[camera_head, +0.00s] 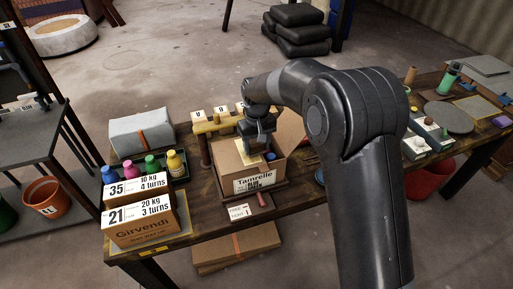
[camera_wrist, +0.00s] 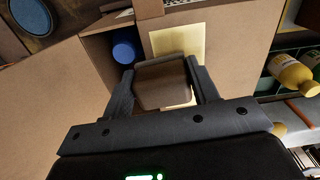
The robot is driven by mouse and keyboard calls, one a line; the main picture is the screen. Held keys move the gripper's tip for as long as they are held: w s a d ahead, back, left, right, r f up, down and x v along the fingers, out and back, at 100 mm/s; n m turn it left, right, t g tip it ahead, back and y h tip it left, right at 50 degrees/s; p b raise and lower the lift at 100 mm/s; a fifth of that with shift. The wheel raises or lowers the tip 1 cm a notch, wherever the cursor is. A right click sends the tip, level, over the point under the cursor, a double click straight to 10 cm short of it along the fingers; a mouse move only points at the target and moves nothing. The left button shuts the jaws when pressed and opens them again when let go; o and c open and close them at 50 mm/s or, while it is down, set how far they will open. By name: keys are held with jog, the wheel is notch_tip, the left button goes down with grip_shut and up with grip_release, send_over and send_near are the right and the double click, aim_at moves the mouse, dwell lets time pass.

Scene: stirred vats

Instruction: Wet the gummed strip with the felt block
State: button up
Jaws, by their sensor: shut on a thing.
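My gripper (camera_head: 258,146) is above the open cardboard box (camera_head: 228,167) labelled "Tamrelle" on the wooden bench. In the wrist view my gripper (camera_wrist: 161,80) is shut on a brown-grey block (camera_wrist: 162,86), which looks like the felt block. A pale cream strip (camera_wrist: 180,40) lies on the box's cardboard behind and beside the block; it looks like the gummed strip. The block covers part of the strip, and I cannot tell whether they touch. A blue round cap (camera_wrist: 125,47) shows inside the box, left of the block.
Left of the box are a tray of coloured bottles (camera_head: 175,163), a grey wrapped bundle (camera_head: 142,133) and stacked cartons (camera_head: 140,222) marked 35 and 21. A wooden stand (camera_head: 204,150) with number tags is close behind the box. Cardboard flaps rise around my gripper.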

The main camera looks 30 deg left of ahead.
jog(key=s+a, duration=0.4)
jog(key=shift+s+a, duration=0.3)
jog(key=shift+s, duration=0.1)
jog(key=shift+w+a, duration=0.5)
jog(key=shift+a, duration=0.05)
jog(key=shift+w+d+r, duration=0.1)
jog(key=shift+w+d, duration=0.05)
jog(key=shift+w, duration=0.1)
jog(key=shift+w+d, duration=2.15)
jog(key=shift+d, duration=0.05)
jog(key=shift+w, duration=0.25)
jog(key=shift+w+a, duration=0.3)
jog(key=shift+a, duration=0.4)
jog(key=shift+s+a, duration=2.15)
jog(key=shift+s, duration=0.1)
jog(key=shift+a, duration=0.2)
jog(key=shift+w+a, duration=0.3)
jog(key=shift+w, duration=0.35)
jog(key=shift+w+d, duration=2.3)
jog(key=shift+d, duration=0.05)
notch_tip(320, 180, up, 8)
